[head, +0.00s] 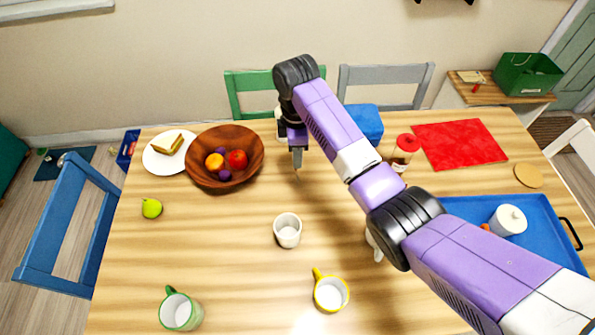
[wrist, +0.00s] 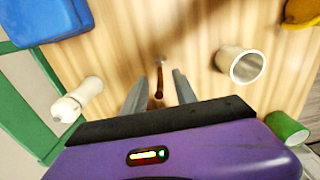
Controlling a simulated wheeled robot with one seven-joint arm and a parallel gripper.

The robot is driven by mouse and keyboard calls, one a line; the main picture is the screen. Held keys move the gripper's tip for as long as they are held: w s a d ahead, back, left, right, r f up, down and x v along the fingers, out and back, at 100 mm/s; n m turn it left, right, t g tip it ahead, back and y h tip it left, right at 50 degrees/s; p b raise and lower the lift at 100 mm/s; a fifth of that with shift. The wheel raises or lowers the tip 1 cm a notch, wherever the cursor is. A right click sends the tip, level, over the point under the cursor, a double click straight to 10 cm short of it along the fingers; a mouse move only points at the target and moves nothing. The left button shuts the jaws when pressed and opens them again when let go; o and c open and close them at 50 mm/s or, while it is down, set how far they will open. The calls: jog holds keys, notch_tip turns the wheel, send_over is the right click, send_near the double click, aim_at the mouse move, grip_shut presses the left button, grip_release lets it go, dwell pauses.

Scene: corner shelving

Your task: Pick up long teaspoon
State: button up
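The long teaspoon (wrist: 159,83) is a thin, dark brown piece with a small paler end, lying on the wooden table in the wrist view. My gripper (wrist: 157,88) is open above it. One grey finger is on each side of the spoon, and neither visibly touches it. In the head view my gripper (head: 297,165) points down at the table, right of the wooden bowl. There, only a tiny brownish bit shows below the fingertips, too small to tell apart clearly.
A white cup (head: 288,231) stands in front of my gripper, and a wooden fruit bowl (head: 196,176) is left of it. A white bottle (wrist: 72,103) and a blue box (head: 367,123) are behind. A yellow mug (head: 330,294) stands near the front. A blue tray (head: 465,207) is right.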

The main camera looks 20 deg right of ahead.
jog(key=shift+f, duration=0.5)
grip_shut()
dwell(1.1)
